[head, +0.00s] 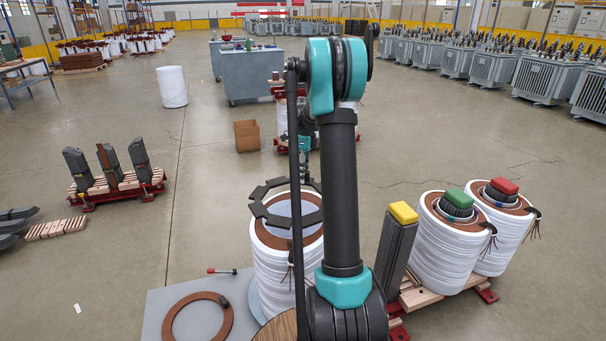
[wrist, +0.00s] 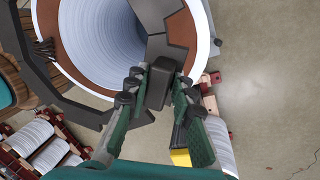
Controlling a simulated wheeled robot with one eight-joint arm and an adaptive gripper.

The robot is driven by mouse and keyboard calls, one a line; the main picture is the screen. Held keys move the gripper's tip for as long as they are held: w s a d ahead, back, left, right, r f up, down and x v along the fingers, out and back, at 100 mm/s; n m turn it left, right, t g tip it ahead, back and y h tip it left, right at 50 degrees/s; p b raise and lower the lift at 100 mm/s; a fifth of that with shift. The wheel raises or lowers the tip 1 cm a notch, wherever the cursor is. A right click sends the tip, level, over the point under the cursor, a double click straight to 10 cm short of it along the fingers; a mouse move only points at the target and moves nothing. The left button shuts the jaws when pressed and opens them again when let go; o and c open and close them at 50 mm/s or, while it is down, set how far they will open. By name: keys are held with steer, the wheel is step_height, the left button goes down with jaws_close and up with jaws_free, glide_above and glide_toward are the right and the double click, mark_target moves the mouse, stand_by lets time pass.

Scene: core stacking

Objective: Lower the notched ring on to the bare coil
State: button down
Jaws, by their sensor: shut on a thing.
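The dark grey notched ring (head: 262,213) hangs roughly level over the bare coil (head: 272,275) in the head view. The coil is a white-wrapped cylinder with a brown top and an open middle. In the wrist view, my gripper (wrist: 158,88) is shut on a dark block on the ring's near side. The ring's arc (wrist: 62,96) crosses outside the coil's lower left edge there, and its other side overlaps the brown rim (wrist: 46,22). The ring looks apart from the coil, but the gap's size is unclear. My arm hides part of both in the head view.
Right of the coil stand a dark post with a yellow cap (head: 403,213) and two white coils topped with green (head: 458,198) and red (head: 504,186) blocks. A brown ring (head: 176,320) and a red-handled tool (head: 222,271) lie at left. A cardboard box (head: 247,136) stands behind.

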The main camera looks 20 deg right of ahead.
mark_target(302, 198)
steer(key=shift+w+d+x, duration=0.15)
steer(key=shift+w+x, duration=0.05)
steer(key=shift+x, duration=0.9)
steer(key=shift+w+d+x, duration=0.1)
steer(key=shift+w+x, duration=0.1)
steer(key=shift+x, duration=0.9)
steer(key=shift+w+d+x, duration=0.15)
steer(key=shift+w+x, duration=0.1)
steer(key=shift+x, duration=0.85)
steer(key=c, duration=1.2)
jaws_free()
steer(key=shift+f, duration=0.2)
steer(key=v, duration=1.2)
steer(key=shift+s, duration=0.1)
